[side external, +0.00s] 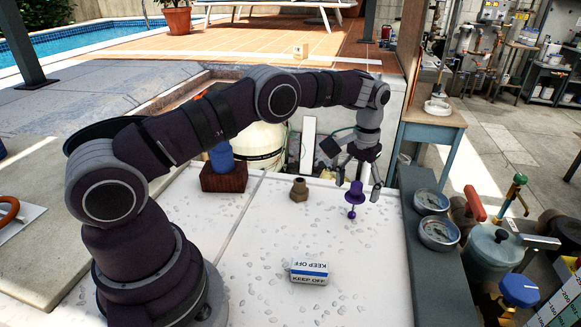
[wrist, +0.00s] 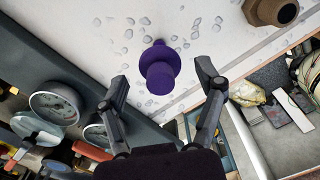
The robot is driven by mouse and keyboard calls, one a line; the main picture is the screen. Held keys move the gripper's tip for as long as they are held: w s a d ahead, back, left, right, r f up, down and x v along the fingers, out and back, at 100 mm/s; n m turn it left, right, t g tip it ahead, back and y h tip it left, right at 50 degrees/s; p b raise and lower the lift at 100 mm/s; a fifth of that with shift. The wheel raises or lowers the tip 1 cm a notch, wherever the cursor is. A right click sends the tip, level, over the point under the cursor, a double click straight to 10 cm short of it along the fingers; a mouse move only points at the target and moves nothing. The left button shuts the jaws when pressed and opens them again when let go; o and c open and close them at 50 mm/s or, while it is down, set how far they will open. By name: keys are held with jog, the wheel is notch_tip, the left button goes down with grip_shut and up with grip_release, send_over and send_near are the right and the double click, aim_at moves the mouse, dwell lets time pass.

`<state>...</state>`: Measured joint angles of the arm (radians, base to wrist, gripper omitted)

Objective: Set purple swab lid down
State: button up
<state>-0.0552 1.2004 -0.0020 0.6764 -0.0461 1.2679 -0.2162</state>
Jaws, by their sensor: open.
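The purple swab lid (side external: 354,197) is over the white slab (side external: 265,225), with its wide brim up and a small knob at its lower end. It also shows in the wrist view (wrist: 160,72), between and just beyond my fingertips. I cannot tell whether the knob touches the slab. My gripper (side external: 358,183) points down at the lid, with one finger on each side of it. In the wrist view my gripper (wrist: 163,82) is open, with clear gaps between both fingers and the lid.
A brown hex fitting (side external: 300,190) stands left of the lid. A KEEP OFF block (side external: 309,272) lies nearer the camera. A blue cup (side external: 221,157) is on a dark red block (side external: 224,179). Round gauges (side external: 438,233) sit on the grey ledge at right. Clear slab lies between.

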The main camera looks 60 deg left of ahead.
jog(key=s+d+r+m+t, duration=0.1)
jog(key=s+r, duration=0.1)
jog(key=r, duration=0.6)
jog(key=s+r+t, duration=0.1)
jog(key=s+r, duration=0.2)
jog(key=r, duration=0.5)
jog(key=s+d+m+t, duration=0.1)
jog(key=s+m+t, duration=0.1)
jog(key=s, duration=1.3)
jog(key=shift+s+d+f+m+t, duration=0.3)
jog(key=shift+s+f+t, duration=0.1)
jog(key=shift+t, duration=0.4)
